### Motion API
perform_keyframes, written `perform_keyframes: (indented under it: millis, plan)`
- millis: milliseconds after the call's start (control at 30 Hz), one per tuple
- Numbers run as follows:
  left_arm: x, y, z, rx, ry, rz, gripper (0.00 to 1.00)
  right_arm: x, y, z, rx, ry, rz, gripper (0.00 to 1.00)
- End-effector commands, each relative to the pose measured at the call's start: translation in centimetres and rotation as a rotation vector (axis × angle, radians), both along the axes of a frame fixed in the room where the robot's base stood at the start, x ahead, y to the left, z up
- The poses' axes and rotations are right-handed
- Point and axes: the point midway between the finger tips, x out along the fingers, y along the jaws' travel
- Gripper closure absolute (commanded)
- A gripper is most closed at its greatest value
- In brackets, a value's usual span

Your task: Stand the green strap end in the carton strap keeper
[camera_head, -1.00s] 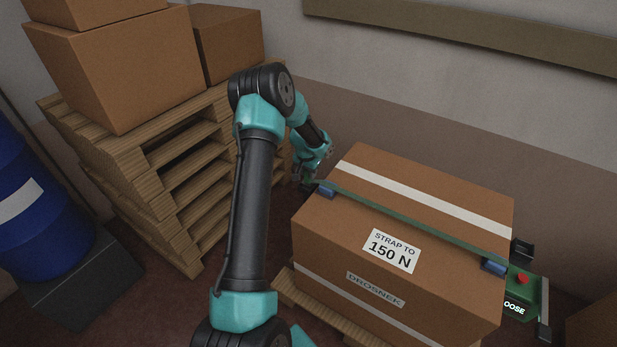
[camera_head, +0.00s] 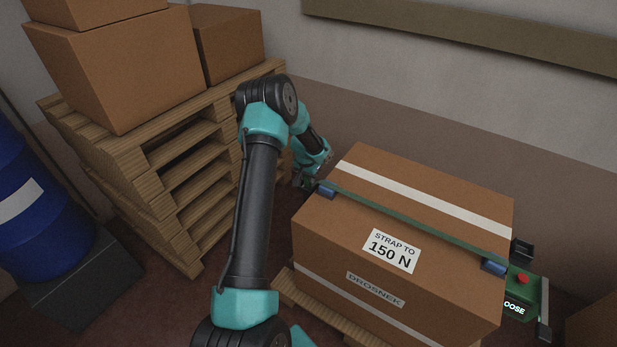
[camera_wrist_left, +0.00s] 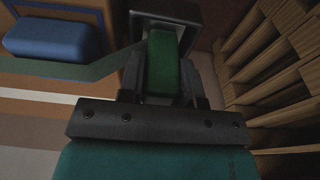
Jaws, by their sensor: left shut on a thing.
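The green strap end (camera_wrist_left: 163,62) stands between the fingers of my left gripper (camera_wrist_left: 160,85) in the left wrist view. My left gripper (camera_head: 309,178) is shut on it beside the carton's left end in the head view. A dark open-topped keeper (camera_wrist_left: 190,14) frames the strap end's far part in the wrist view. I cannot tell how deep the strap end sits in it. The carton (camera_head: 420,190) carries a green strap (camera_head: 415,223) across its top, with blue edge guards at the left (camera_head: 326,189) and right (camera_head: 494,266). My right gripper is not in view.
A green tensioner unit with a red button (camera_head: 522,280) and a dark bracket (camera_head: 522,250) are at the carton's right end. A blue drum (camera_head: 40,215) is at far left.

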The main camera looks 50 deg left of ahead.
Motion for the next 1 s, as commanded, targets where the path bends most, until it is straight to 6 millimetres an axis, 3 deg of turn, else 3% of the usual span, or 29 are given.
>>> perform_keyframes:
  millis: [200,233,467,767,1000]
  plan:
    - [0.0,0.0,-0.3,0.0,0.0,0.0,0.97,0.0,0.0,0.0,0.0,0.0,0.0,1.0]
    - [0.0,0.0,-0.3,0.0,0.0,0.0,0.66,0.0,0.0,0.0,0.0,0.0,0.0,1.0]
    - [0.0,0.0,-0.2,0.0,0.0,0.0,0.44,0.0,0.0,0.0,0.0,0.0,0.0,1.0]
    - [0.0,0.0,-0.1,0.0,0.0,0.0,0.43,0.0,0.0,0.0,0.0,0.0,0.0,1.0]
    - [-0.2,-0.1,1.9,0.001,-0.003,-0.001,0.43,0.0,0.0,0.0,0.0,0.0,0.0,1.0]
